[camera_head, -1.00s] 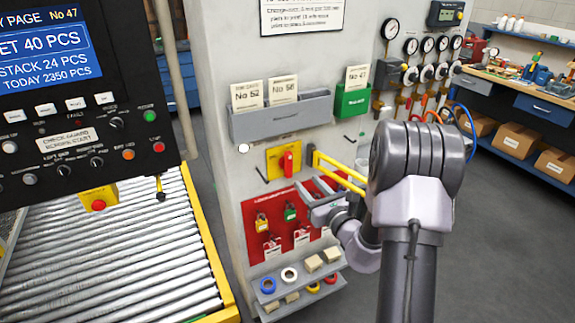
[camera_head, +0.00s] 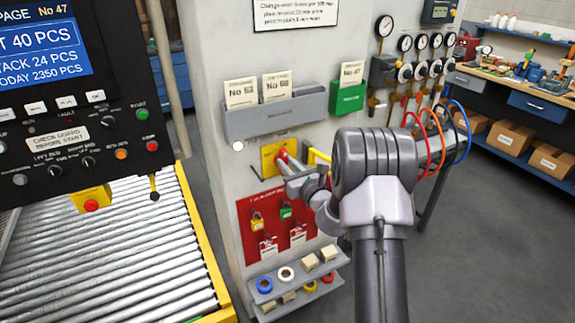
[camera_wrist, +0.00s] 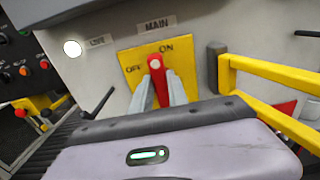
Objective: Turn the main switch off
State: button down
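The main switch is a red handle (camera_wrist: 158,82) on a yellow plate (camera_wrist: 130,63) marked OFF at the left and ON at the top. The handle points up toward the ON mark. In the head view the yellow plate (camera_head: 268,160) is on the grey cabinet, and its handle is partly hidden by my gripper (camera_head: 284,158). In the wrist view the fingers of my gripper (camera_wrist: 160,84) lie on either side of the handle. I cannot tell whether they press on it.
A yellow bar (camera_wrist: 270,85) sticks out right of the switch. A red lockout board (camera_head: 250,225) with padlocks hangs below, and a grey card holder (camera_head: 270,118) above. The roller conveyor (camera_head: 110,250) and control panel (camera_head: 70,110) are at the left. Open floor lies at the right.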

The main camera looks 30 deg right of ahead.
jog(key=shift+f+n+b, duration=0.1)
jog(key=shift+n+b, duration=0.25)
jog(key=shift+n, duration=0.05)
jog(key=shift+a+f+n+b, duration=0.2)
jog(key=shift+n+b, duration=1.45)
jog(key=shift+n, duration=1.15)
jog(key=shift+a+f+n+b, duration=0.2)
jog(key=shift+n+b, duration=1.45)
jog(key=shift+n, duration=1.15)
jog(key=shift+a+f+n+b, duration=0.1)
jog(key=shift+a+n+b, duration=0.1)
jog(key=shift+n+b, duration=2.05)
jog(key=shift+n+p, duration=0.6)
jog(key=shift+n, duration=0.25)
jog(key=c, duration=1.3)
grip_release()
jog(key=s, duration=0.5)
jog(key=s+p, duration=0.1)
jog(key=s, duration=0.5)
jog(key=s+p, duration=0.1)
jog(key=s, duration=0.5)
jog(key=shift+s+d, duration=0.25)
jog(key=shift+d, duration=0.05)
